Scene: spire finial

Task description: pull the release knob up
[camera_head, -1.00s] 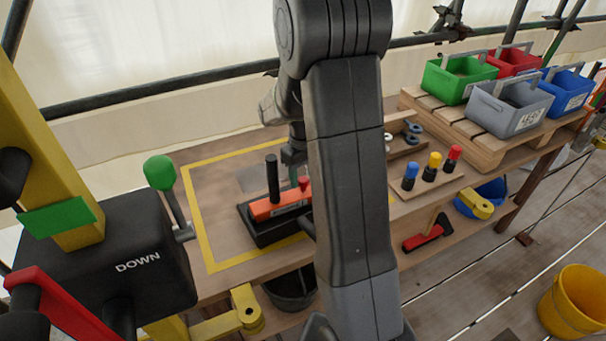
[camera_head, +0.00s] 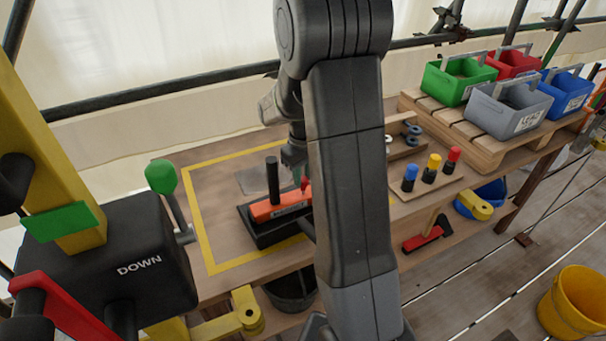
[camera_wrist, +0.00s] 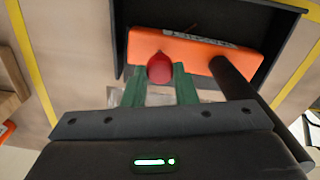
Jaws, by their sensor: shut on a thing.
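The release knob (camera_wrist: 161,68) is a small red knob on an orange block (camera_wrist: 195,52) with a black bar handle (camera_wrist: 255,95). The block lies in a black tray (camera_wrist: 205,9). In the wrist view my gripper (camera_wrist: 160,74) has its green fingertips on either side of the knob, shut on it. In the head view the knob (camera_head: 304,183) shows small beside my arm, below my gripper (camera_head: 293,165); the orange block (camera_head: 272,209) and tray (camera_head: 262,236) are partly hidden by the arm.
A yellow tape outline (camera_head: 196,215) surrounds the tray on the wooden bench. A black box marked DOWN (camera_head: 130,250) with a green-knobbed lever (camera_head: 161,176) stands at left. Blue, yellow and red-topped pegs (camera_head: 432,165) and coloured bins (camera_head: 510,108) are at right.

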